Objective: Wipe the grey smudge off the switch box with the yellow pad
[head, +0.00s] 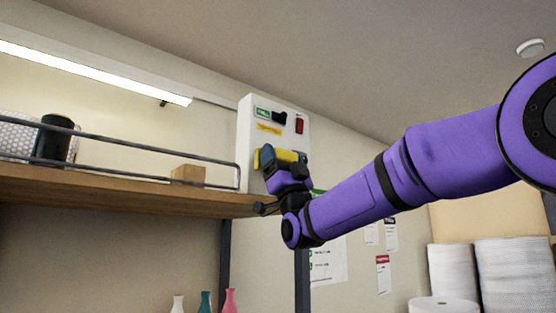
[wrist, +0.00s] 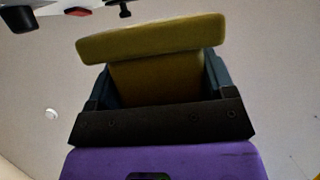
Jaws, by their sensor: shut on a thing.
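The switch box (head: 246,135) is a white panel on the wall at the end of the shelf. It carries a green label, a black knob, a red switch and an orange label. My gripper (head: 279,161) is in front of its lower part, shut on the yellow pad (head: 287,155). In the wrist view the yellow pad (wrist: 155,37) sits between the fingers of my gripper (wrist: 158,85), with its broad face beyond the fingertips. I cannot tell whether the pad touches the box. No grey smudge shows; the pad and gripper hide part of the box face.
A wooden shelf (head: 120,185) with a dark rail (head: 150,157) runs in from the left, ending near my gripper. A black mug (head: 54,138) and a small wooden block (head: 187,174) stand on it. White rolls (head: 505,270) stand at lower right.

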